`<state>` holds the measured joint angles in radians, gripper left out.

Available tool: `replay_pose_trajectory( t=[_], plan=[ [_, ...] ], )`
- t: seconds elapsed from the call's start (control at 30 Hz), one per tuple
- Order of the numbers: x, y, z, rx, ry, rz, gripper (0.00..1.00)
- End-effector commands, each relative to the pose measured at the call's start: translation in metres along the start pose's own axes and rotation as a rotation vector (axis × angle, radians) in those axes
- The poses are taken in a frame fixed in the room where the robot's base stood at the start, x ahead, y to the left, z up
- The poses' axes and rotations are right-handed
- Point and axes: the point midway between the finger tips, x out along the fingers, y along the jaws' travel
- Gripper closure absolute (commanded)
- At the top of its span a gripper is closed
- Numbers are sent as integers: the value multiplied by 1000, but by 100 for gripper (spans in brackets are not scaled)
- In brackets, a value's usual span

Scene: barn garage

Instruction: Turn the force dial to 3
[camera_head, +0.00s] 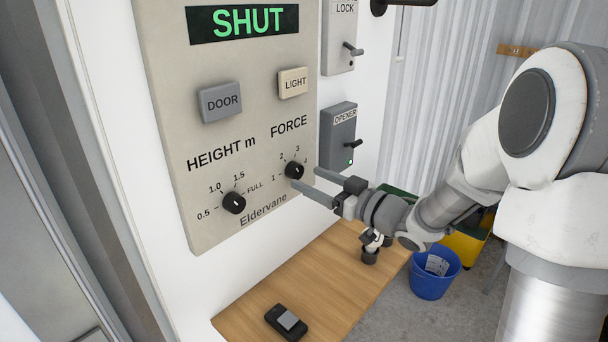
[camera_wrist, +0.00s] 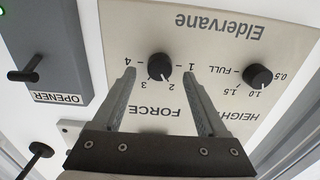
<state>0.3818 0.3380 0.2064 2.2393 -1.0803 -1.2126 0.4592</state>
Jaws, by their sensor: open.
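The force dial (camera_head: 294,170) is a small black knob at the lower right of the beige control panel (camera_head: 225,140), under the word FORCE, with marks 1 to 4 around it. In the wrist view, the panel appears upside down and the force dial (camera_wrist: 159,65) shows a white mark that seems to point near 2. My gripper (camera_head: 305,179) is open and empty, its fingers reaching toward the dial from the right. In the wrist view, my gripper's fingertips (camera_wrist: 159,72) lie on either side of the dial, apparently apart from it.
The height dial (camera_head: 234,203) is left of the force dial. DOOR (camera_head: 221,102) and LIGHT (camera_head: 293,83) buttons sit above, below a display (camera_head: 243,22) reading SHUT. The grey opener box (camera_head: 338,138) with a lever is close at right. A wooden surface (camera_head: 330,270) below holds a black device (camera_head: 287,322).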

Motion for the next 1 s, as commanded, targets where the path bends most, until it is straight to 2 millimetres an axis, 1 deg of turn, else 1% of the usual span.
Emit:
replay_pose_trajectory(
  t=[0.03, 0.1, 0.2, 0.33, 0.57, 0.6, 0.77, 0.9, 0.97, 1.0],
  plan=[
    [8, -1, 0, 1, 1, -4, 25],
    [17, 0, 0, 0, 0, -2, 25],
    [24, 0, 0, 0, 0, -1, 25],
    [29, 0, 0, 1, 0, -1, 25],
    [29, 0, 0, 0, 0, 0, 25],
    [29, 0, 0, 0, 0, 0, 32],
    [29, 0, 0, 0, 0, 0, 61],
    [29, 0, 0, 0, 0, 0, 86],
    [29, 0, 0, 0, 0, 0, 97],
    [29, 0, 0, 0, 0, 0, 100]
  ],
)
